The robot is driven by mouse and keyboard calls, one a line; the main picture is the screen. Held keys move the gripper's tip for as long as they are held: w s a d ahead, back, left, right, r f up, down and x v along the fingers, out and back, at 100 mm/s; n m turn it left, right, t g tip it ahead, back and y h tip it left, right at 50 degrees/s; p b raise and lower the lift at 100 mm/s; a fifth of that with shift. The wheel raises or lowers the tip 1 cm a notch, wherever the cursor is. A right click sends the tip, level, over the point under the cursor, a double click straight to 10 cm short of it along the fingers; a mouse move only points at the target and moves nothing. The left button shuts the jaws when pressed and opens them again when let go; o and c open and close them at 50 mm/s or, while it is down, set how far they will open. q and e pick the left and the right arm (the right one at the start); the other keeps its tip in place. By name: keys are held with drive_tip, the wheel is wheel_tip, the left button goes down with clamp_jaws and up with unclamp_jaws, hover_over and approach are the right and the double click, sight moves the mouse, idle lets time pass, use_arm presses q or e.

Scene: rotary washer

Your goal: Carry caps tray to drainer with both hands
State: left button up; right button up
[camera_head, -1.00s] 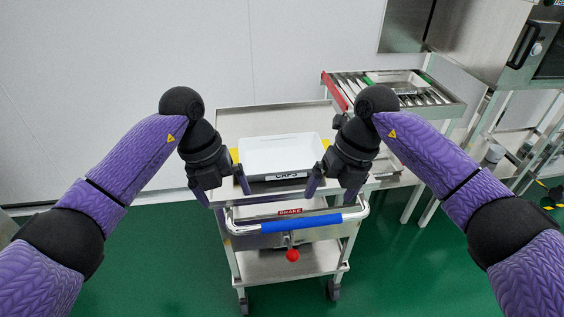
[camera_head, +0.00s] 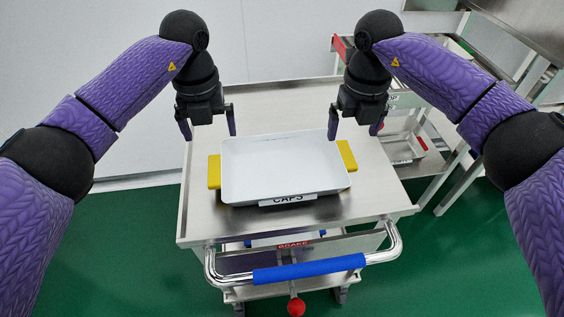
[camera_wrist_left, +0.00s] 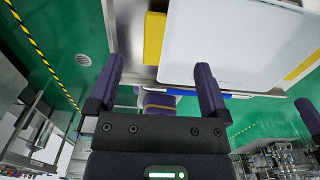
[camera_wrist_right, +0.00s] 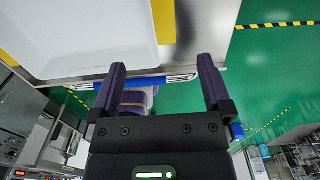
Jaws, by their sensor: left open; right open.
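The white caps tray (camera_head: 285,170), with a CAPS label on its front, sits on the metal cart top. It has a yellow handle on the left (camera_head: 214,171) and one on the right (camera_head: 347,155). My left gripper (camera_head: 208,130) is open and empty above the cart by the tray's far left corner. My right gripper (camera_head: 355,130) is open and empty by the far right corner. The left wrist view shows the left yellow handle (camera_wrist_left: 154,38) ahead of the open fingers. The right wrist view shows the right handle (camera_wrist_right: 163,20). Neither gripper touches a handle. The drainer is not clearly identifiable.
The cart (camera_head: 190,215) has a front push bar with a blue grip (camera_head: 308,269) and a red knob (camera_head: 296,306). A metal rack with a shelf tray (camera_head: 402,148) stands at the right, partly behind my right arm. Green floor is free on the left.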

sight(218, 159)
use_arm(q)
wheel_tip(218, 159, down, 10)
use_arm(e)
wheel_tip(218, 159, down, 10)
use_arm(q)
clamp_jaws()
use_arm(e)
clamp_jaws()
